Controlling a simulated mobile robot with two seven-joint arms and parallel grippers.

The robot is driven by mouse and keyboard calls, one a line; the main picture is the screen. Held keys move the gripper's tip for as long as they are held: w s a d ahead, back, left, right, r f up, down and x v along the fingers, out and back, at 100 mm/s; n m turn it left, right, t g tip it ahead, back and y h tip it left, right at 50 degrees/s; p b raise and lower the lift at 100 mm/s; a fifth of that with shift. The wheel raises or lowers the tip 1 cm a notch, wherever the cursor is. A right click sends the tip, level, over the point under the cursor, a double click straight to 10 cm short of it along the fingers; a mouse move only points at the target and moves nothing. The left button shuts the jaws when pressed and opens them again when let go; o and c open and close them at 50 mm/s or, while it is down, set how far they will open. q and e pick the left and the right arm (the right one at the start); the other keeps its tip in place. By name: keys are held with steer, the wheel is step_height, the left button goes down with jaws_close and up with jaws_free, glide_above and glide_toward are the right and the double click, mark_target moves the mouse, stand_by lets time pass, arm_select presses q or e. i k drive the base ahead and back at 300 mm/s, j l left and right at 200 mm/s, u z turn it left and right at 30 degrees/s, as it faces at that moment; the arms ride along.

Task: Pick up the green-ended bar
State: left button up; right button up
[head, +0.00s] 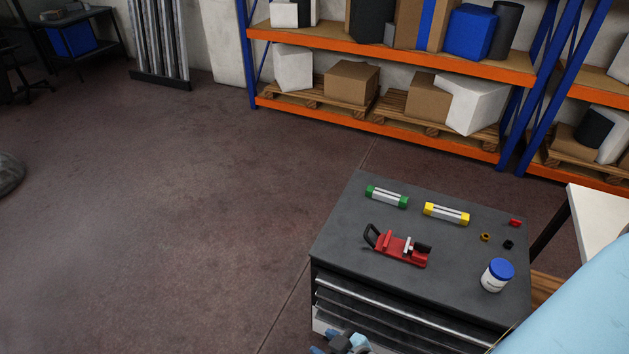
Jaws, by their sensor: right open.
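The green-ended bar (387,196), white with a dark slot and green ends, lies near the far left of the dark grey cabinet top (345,230). My right gripper (342,342) shows only in part at the bottom edge, in front of the cabinet drawers. It is open and well apart from the bar, nearer to me and lower in the picture. My left gripper is out of view.
A yellow-ended bar (446,213) lies right of the green-ended one. A red vise-like tool (400,248) lies in front of them. A white jar with a blue lid (497,275) stands at the right. Small red, yellow and black pieces lie near the right edge.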

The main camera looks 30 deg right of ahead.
mark_target(372, 191)
steer(key=i+j+u, duration=0.4)
steer(key=i, duration=0.2)
steer(key=i+u, duration=0.45)
steer(key=i, duration=0.2)
steer(key=i+l+z, duration=0.1)
steer(key=i+z, duration=0.75)
steer(key=i+j+z, duration=0.2)
steer(key=z, duration=0.25)
steer(key=i+l+z, duration=0.1)
steer(key=z, duration=0.3)
steer(key=i+z, duration=0.25)
steer(key=z, duration=0.15)
steer(key=i+z, duration=0.2)
steer(key=z, duration=0.2)
steer(key=i+j+z, duration=0.15)
steer(key=z, duration=0.3)
steer(key=i+l+z, duration=0.1)
steer(key=i+z, duration=0.5)
steer(key=i, duration=0.15)
